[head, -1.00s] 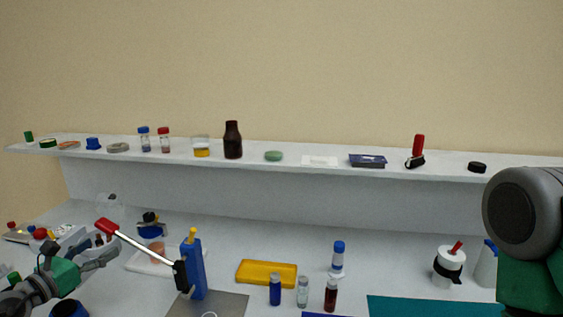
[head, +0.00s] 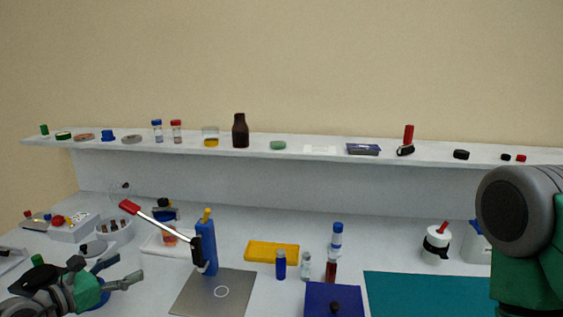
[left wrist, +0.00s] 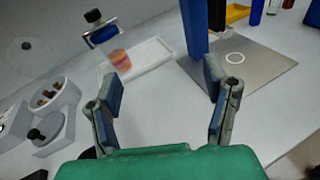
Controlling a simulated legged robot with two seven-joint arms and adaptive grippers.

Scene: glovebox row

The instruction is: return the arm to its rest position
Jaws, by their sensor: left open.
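My left gripper (head: 129,268) is low at the left of the head view, above the white worktop. In the left wrist view its two fingers (left wrist: 161,76) are spread apart with nothing between them. The blue stand with a red-tipped lever (head: 206,247) is right of the gripper, apart from it. A bottle with a blue label and black cap (left wrist: 102,34) stands by a white tray (left wrist: 152,58) beyond the fingers. A grey and green part of my arm is at the right edge of the head view; my right gripper does not show.
A yellow tray (head: 272,251), small vials, a navy box with a black knob (head: 345,295) and a teal mat (head: 430,292) lie to the right. A round white holder (head: 114,232) and a box with a red button (head: 72,228) are behind the gripper. A shelf (head: 300,151) runs along the back.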

